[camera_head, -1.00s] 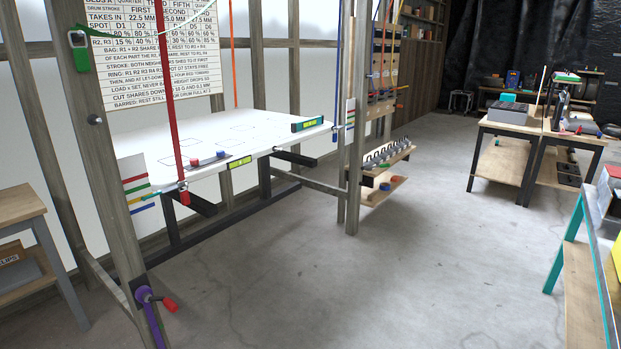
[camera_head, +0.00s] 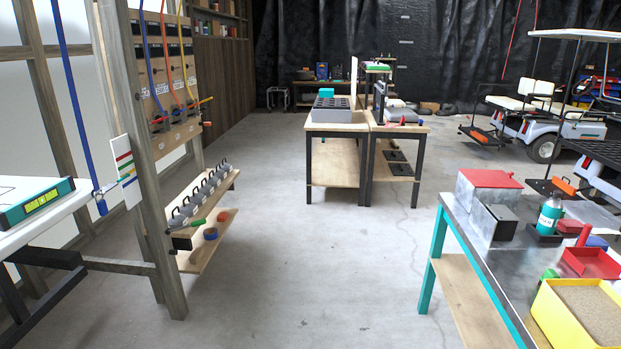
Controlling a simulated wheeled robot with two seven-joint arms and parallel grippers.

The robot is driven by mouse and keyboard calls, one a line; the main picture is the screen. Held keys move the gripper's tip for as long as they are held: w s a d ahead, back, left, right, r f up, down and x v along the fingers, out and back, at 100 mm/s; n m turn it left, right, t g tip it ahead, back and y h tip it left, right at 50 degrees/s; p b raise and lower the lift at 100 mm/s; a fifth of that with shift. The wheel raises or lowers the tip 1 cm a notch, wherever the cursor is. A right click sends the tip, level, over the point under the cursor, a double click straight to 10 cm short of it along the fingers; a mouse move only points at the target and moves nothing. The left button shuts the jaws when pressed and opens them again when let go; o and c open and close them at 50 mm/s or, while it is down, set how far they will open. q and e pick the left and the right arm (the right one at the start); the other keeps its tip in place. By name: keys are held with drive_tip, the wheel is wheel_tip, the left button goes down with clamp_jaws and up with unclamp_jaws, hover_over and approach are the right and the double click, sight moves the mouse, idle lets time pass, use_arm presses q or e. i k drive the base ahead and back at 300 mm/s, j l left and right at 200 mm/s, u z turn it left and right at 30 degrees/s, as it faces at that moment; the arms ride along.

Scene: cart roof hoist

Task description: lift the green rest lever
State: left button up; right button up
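No part that I can clearly tell as the green rest lever shows in this view. The wooden frame's near post (camera_head: 141,200) stands at left, with a card of coloured stripes (camera_head: 124,170) on it. Behind it is a wooden panel (camera_head: 190,129) with dark boxes, hanging cords and small red and orange handles. A small green piece (camera_head: 198,223) lies by the rack of grey weights (camera_head: 205,192); what it is cannot be told. Neither of my grippers is in view.
A white board (camera_head: 30,222) with a green level (camera_head: 38,203) is at the left edge. A workbench (camera_head: 337,127) stands ahead. A teal-legged table (camera_head: 470,225) with bins and a yellow sand box (camera_head: 560,318) is at right. The concrete floor between is clear.

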sight(202, 223)
drive_tip(key=i+u, duration=0.1)
drive_tip(key=i, duration=0.35)
drive_tip(key=i+l+u, duration=0.1)
drive_tip(key=i, duration=0.35)
drive_tip(key=i+l+u, duration=0.15)
drive_tip(key=i, duration=0.35)
drive_tip(key=i+l+u, duration=0.1)
drive_tip(key=i, duration=0.35)
